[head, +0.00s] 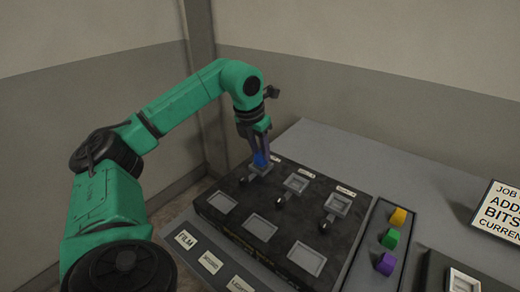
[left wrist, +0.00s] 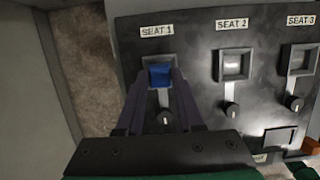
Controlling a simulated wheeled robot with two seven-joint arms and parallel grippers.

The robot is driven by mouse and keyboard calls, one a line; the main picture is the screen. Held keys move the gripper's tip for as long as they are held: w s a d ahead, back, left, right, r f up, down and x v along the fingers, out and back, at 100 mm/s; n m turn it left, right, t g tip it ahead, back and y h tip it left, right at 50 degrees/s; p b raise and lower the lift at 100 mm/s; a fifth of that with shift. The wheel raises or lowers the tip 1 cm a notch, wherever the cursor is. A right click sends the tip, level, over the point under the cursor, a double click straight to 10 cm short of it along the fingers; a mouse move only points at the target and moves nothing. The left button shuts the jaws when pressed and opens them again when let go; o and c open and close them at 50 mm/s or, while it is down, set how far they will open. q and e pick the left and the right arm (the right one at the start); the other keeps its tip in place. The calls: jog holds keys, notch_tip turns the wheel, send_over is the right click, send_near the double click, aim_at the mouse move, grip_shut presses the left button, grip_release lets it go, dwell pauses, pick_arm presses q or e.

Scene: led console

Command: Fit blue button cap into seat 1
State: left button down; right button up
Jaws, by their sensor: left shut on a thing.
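The blue button cap (left wrist: 160,75) is between the fingertips of my left gripper (left wrist: 161,80) in the left wrist view. The gripper is shut on it and points down. The cap overlaps the square frame of seat 1 (left wrist: 145,64), under the "SEAT 1" label. I cannot tell whether it is in the seat or just above it. In the head view the cap (head: 260,159) shows below my left gripper (head: 260,152), at the far left corner of the black console (head: 232,246). My right gripper is not in view.
Seat 2 (head: 296,184) and seat 3 (head: 337,205) are empty, each with a knob in front. Three empty recesses lie nearer. A side tray (head: 376,242) holds yellow (head: 398,217), green (head: 390,238) and purple (head: 385,264) caps. A job sign (head: 500,210) stands at right.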

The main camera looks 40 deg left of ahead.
pick_arm(q)
jog(key=shift+f+b, duration=0.5)
jog(key=shift+f, duration=0.3)
dwell(0.4)
jog(key=shift+c, duration=2.3)
grip_release()
jog(key=p+v, duration=0.3)
jog(key=v, duration=1.1)
jog(key=shift+r+p, duration=0.3)
jog(key=shift+r, duration=0.05)
